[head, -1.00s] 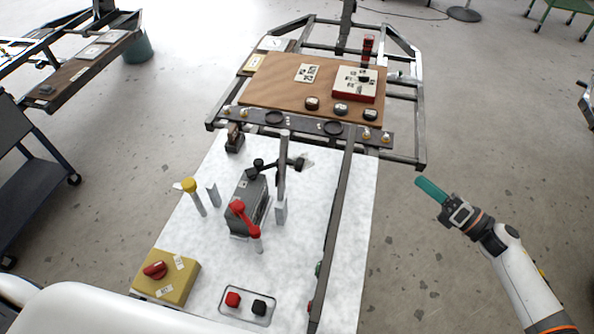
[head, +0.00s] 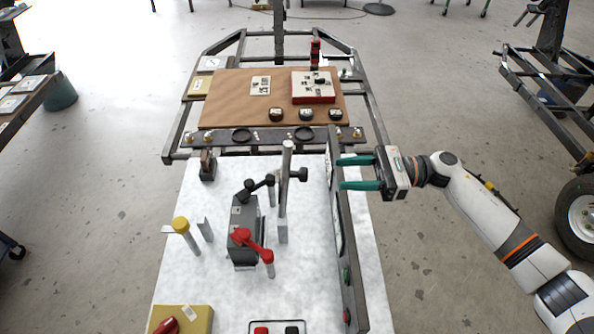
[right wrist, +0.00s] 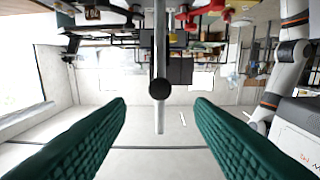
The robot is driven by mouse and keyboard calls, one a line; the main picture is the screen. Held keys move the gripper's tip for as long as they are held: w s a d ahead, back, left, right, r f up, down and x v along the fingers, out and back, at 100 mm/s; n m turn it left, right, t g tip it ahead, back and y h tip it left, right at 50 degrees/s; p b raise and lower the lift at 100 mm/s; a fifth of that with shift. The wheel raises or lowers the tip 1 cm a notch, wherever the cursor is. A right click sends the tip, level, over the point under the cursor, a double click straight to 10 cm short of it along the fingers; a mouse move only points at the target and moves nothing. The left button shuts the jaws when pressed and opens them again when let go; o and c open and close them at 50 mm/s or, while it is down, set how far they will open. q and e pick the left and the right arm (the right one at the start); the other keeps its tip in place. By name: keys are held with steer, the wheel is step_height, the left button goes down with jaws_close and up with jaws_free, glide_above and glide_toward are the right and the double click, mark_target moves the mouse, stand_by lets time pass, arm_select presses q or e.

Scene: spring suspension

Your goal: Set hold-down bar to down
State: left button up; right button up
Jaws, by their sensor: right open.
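The hold-down bar appears to be the upright grey bar (head: 286,178) on the white table, with a dark round knob (head: 301,174) sticking out to its right. I cannot read a label on it. In the right wrist view the bar (right wrist: 160,45) runs vertically, and its black knob (right wrist: 160,89) faces the camera between the fingers. My right gripper (head: 340,173) is open and empty, with its teal fingers pointing left towards the knob. It is to the right of the knob with a gap between them. My left gripper is not in view.
A dark upright frame (head: 345,245) stands along the table's right side, close to my right fingers. Left of the bar are a grey block with black levers (head: 243,230), a red-handled lever (head: 256,248) and a yellow-knobbed lever (head: 181,224). A brown board (head: 230,100) lies behind.

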mark_target(304, 175)
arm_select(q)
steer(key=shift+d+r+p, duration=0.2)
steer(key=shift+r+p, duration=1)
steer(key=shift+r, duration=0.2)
arm_select(e)
steer(key=shift+a, duration=4.85)
jaws_close()
